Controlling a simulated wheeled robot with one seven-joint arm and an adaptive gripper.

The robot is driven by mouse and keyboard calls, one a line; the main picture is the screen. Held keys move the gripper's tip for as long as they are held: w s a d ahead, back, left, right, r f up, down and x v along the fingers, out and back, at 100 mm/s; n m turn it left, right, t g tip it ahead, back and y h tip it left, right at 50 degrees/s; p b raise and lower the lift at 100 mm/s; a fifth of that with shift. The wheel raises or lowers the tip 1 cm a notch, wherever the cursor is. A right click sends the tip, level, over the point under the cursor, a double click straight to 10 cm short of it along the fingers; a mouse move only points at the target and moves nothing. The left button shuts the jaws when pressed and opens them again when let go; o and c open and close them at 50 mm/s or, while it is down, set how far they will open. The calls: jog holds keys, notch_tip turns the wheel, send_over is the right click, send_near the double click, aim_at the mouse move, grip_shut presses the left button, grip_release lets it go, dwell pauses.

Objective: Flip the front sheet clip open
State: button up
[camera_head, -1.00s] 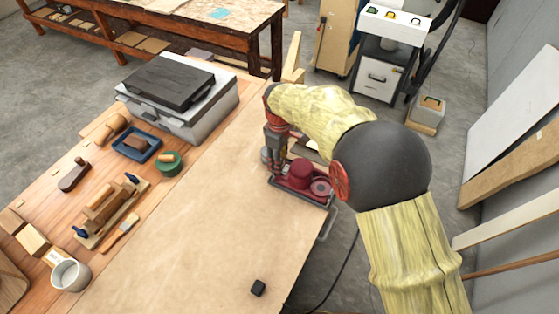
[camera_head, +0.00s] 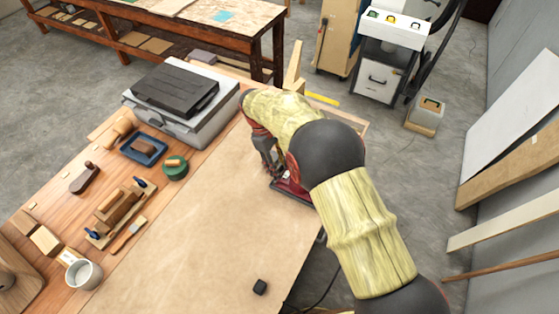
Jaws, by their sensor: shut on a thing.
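A dark red sander-like tool (camera_head: 292,190) lies at the right edge of the brown-topped workbench (camera_head: 200,235). Only its lower left part shows; my arm covers the rest. My gripper (camera_head: 272,170) is at the tool's far left side, pointing down, with its fingertips mostly hidden. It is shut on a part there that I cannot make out. The front sheet clip cannot be picked out, as it is too small or hidden behind my arm.
A grey case (camera_head: 185,95) stands at the bench's far left. Several hand tools, a blue tray (camera_head: 143,149), a green round tin (camera_head: 175,167) and a white mug (camera_head: 83,274) line the left. The bench middle is clear.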

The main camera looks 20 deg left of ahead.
jog(key=shift+s+a+f+h+p, duration=0.1)
jog(key=shift+a+f+h+p, duration=0.1)
jog(key=shift+h+p, duration=0.3)
jog(key=shift+s+a+f+h+p, duration=0.1)
jog(key=shift+f+h+p, duration=0.15)
jog(key=shift+h, duration=0.35)
jog(key=shift+c, duration=0.2)
jog(key=shift+s+f+g, duration=0.1)
jog(key=shift+g, duration=0.2)
jog(key=shift+c, duration=0.3)
jog(key=o, duration=1.5)
jog(key=shift+a+r, duration=0.15)
jog(key=shift+r, duration=0.15)
jog(key=shift+w, duration=0.2)
jog(key=shift+r, duration=0.1)
